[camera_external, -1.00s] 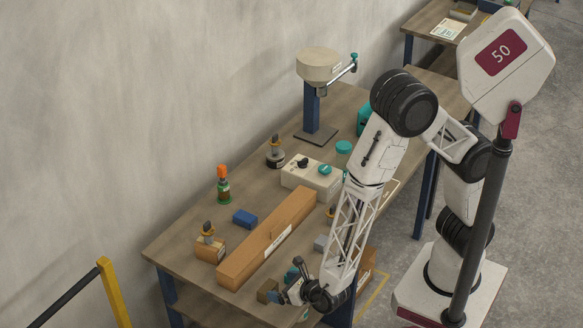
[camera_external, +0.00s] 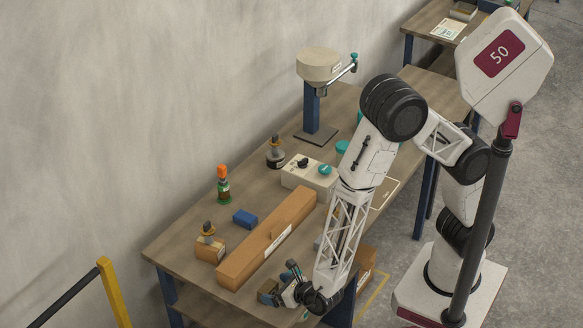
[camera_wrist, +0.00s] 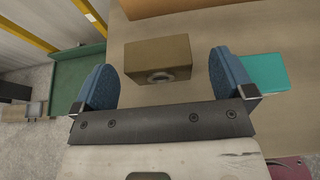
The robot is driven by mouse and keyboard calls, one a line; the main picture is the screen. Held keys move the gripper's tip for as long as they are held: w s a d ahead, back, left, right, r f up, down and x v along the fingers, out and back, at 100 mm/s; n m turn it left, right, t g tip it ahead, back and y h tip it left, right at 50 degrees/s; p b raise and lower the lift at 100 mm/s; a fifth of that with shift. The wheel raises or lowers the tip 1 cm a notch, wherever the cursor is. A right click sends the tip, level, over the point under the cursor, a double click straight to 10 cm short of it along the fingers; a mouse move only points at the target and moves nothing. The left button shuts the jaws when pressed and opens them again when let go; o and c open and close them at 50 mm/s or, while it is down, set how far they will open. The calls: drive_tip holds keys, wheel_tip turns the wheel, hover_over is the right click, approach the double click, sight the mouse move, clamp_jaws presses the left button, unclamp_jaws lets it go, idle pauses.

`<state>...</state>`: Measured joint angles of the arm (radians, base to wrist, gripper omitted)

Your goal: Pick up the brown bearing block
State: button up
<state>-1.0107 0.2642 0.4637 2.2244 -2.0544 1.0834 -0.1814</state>
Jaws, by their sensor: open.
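The brown bearing block (camera_wrist: 158,57) lies on the workbench in the wrist view, a squat block with a round hole in its near face. My gripper (camera_wrist: 162,75) is open, with one blue fingertip on each side of the block and a gap on both sides. The block sits between and slightly beyond the fingers, not held. In the external view the block (camera_external: 267,290) shows partly at the bench's front edge, beside my gripper (camera_external: 283,282), which hides some of it.
A teal block (camera_wrist: 262,72) lies just right of the right finger in the wrist view. A long orange-brown box (camera_external: 262,247) lies behind the brown block. A blue block (camera_external: 245,219) and an orange block with a knob (camera_external: 210,248) stand farther left on the bench (camera_external: 175,245).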

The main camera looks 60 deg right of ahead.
sight(268, 287)
drive_tip(key=shift+w, duration=0.2)
drive_tip(key=shift+x, duration=2.45)
drive_tip(key=shift+a, duration=0.15)
drive_tip(key=shift+c, duration=0.2)
drive_tip(key=shift+r, duration=0.1)
drive_tip(key=c, duration=1.3)
drive_tip(key=shift+r, duration=0.1)
drive_tip(key=shift+r, duration=4.9)
